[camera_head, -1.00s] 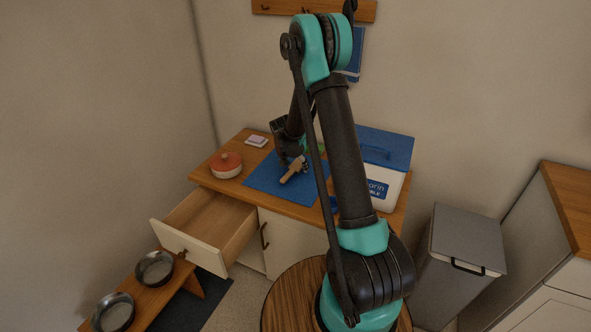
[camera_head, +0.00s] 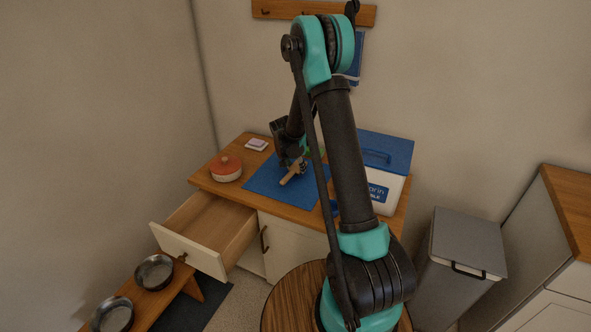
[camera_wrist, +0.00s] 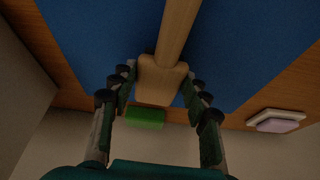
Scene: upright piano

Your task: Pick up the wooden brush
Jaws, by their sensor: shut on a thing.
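The wooden brush (camera_head: 291,175) is light brown, with its handle slanting over the blue mat (camera_head: 262,181) on the wooden worktop. In the wrist view, the brush's wide block (camera_wrist: 160,80) sits between the fingers of my gripper (camera_wrist: 158,86), and its handle runs to the top edge over the blue. My gripper is shut on the block from both sides. In the head view, my gripper (camera_head: 302,161) is at the brush's far end, partly hidden by my arm. I cannot tell whether the brush touches the mat.
A green block (camera_wrist: 145,117) lies beyond the brush. A white box with a blue lid (camera_head: 385,152) stands at right. A drawer (camera_head: 188,250) is open at the front left.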

